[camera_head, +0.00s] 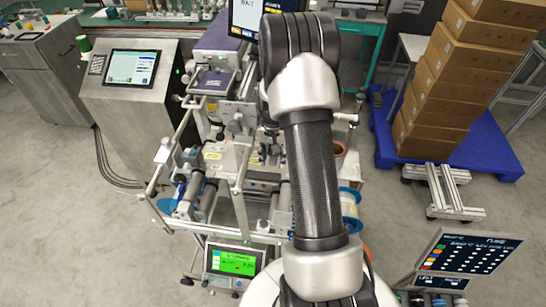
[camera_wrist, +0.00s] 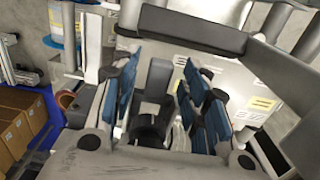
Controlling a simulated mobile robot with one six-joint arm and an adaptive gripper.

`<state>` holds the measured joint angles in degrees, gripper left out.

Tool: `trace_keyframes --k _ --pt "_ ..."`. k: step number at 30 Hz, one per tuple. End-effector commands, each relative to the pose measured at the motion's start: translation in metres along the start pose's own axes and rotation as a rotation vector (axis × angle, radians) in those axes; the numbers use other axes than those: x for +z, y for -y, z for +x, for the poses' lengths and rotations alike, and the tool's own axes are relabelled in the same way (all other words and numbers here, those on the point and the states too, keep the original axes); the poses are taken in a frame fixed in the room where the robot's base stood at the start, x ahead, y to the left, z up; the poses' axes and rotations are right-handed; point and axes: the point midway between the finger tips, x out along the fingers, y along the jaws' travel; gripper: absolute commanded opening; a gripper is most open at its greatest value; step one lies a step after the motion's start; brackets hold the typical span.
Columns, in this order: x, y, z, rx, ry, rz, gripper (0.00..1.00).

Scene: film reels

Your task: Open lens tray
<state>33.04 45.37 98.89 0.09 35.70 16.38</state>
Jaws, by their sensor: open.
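I cannot pick out a lens tray for certain in either view. In the head view, a purple-grey tray-like part (camera_head: 213,82) sits on the upper left of the central machine; I cannot tell whether it is the lens tray. My gripper (camera_head: 268,152) is over the middle of that machine, mostly hidden behind my arm in the head view. In the wrist view my gripper (camera_wrist: 172,112) is open, with blue and dark parts on both sides. I see nothing held between its fingers. The machine surface beyond is partly covered by the gripper.
Metal rails and rollers (camera_head: 205,200) frame the machine's front, above a green-lit display (camera_head: 235,262). A console with a screen (camera_head: 131,69) stands left. Stacked cardboard boxes (camera_head: 448,85) stand on a blue pallet (camera_head: 484,145) at right. Floor is open at left.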

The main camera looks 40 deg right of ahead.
Motion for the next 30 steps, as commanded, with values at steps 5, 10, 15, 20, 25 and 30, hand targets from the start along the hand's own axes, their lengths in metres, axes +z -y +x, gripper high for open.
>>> trace_keyframes --k 5,10,15,20,25,30 --pt "0.0 0.0 -0.0003 0.0 0.0 0.0 0.38" --pt "0.0 0.0 -0.0004 0.0 0.0 0.0 0.26" --pt "0.0001 0.0 -0.0004 0.0 0.0 0.0 0.15" --pt "0.0001 0.0 -0.0005 0.0 0.0 0.0 0.04" --pt "0.0001 0.0 -0.0005 0.0 0.001 0.0 0.0" --pt "0.0001 0.0 -0.0005 0.0 0.0 0.0 0.0"
